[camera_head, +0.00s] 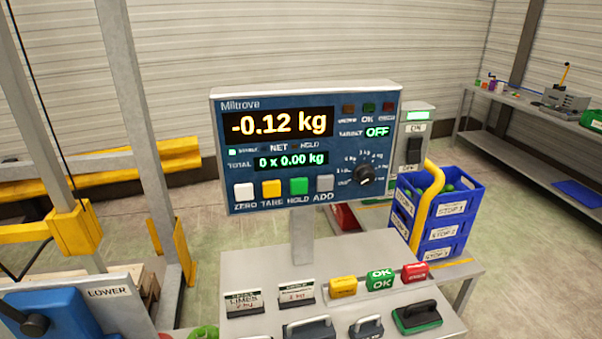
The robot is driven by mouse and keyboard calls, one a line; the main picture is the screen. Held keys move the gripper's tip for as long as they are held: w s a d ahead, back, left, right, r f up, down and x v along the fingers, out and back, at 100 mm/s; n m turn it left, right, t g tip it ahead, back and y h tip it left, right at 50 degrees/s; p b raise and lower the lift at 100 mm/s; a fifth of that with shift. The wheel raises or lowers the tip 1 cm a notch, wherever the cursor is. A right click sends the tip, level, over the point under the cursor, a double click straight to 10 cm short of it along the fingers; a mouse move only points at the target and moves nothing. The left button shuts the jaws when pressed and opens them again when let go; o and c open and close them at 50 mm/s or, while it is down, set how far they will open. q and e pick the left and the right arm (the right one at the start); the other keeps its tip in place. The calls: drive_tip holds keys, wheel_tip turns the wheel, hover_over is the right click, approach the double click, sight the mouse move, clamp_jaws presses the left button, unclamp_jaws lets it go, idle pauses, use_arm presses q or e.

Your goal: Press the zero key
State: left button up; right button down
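The zero key (244,191) is a white square button at the lower left of the blue weighing display panel (222,125), with the label ZERO under it. To its right are the yellow TARE key (271,188), the green HOLD key (299,186) and the grey ADD key (325,183). The weight readout (278,124) shows -0.12 kg, and the total readout (291,161) shows 0 x 0.00 kg. Neither of my grippers is in view, and nothing covers the keys.
The panel stands on a post above a grey bench (350,250) with card holders, coloured blocks and handled pieces. A black dial (365,175) is at the panel's lower right. A post with yellow guards stands left. Blue crates (440,235) stand right. The space before the keys looks clear.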

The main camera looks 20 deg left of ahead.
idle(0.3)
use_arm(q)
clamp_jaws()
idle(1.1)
